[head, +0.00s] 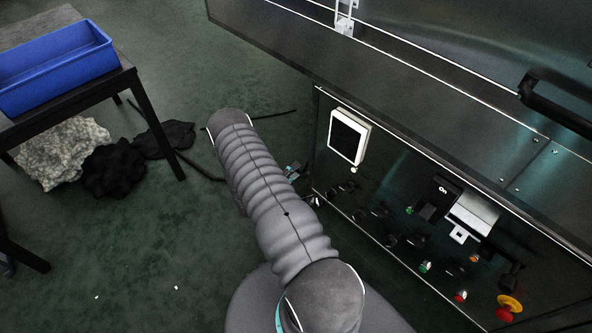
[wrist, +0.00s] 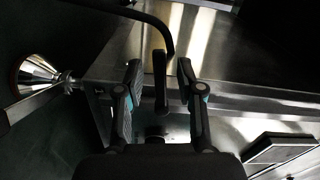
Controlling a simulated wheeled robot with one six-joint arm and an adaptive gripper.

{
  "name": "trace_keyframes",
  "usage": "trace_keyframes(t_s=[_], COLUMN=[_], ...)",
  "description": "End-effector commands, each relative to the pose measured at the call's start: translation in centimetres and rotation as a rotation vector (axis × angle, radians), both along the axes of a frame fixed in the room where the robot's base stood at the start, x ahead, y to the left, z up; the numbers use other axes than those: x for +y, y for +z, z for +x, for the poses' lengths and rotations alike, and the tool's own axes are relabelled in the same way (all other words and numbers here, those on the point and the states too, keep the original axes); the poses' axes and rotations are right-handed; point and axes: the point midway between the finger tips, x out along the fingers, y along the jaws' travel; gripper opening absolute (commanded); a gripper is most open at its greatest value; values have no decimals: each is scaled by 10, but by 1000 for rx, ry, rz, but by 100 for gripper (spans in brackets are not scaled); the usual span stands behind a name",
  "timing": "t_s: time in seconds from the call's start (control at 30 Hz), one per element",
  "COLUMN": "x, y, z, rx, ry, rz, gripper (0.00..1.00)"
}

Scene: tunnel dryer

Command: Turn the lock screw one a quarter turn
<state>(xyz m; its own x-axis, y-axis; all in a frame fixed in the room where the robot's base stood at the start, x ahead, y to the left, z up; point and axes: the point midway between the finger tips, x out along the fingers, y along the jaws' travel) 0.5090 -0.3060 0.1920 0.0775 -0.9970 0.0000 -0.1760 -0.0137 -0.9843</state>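In the wrist view, my gripper (wrist: 159,70) has its two fingers spread apart. A black upright lever or handle (wrist: 160,84) shows between them, with a visible gap on each side. It may be lock screw one, but no label shows and I cannot tell for certain. A dark round fitting (wrist: 155,134) shows below it between the finger bases. In the head view, my arm hides most of the gripper; only a small teal and dark part of it (head: 292,172) shows beside the machine's side.
The machine's control panel (head: 385,185) carries a white-framed screen (head: 348,137), several knobs and a red-yellow stop button (head: 508,308). A blue bin (head: 60,70) stands on a dark table at left. In the wrist view, a shiny metal cone (wrist: 38,70) is at left.

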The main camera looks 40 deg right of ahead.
Motion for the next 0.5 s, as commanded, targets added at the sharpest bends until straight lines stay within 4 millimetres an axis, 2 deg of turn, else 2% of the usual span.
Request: trace_keyframes(t_s=[0.13,0.4,0.5], x=[-7,-8,-7], y=[0,0,0], z=[1,1,1], rx=[0,-1,-1], ry=[1,1,1], rz=[0,0,0], gripper=[38,38,12])
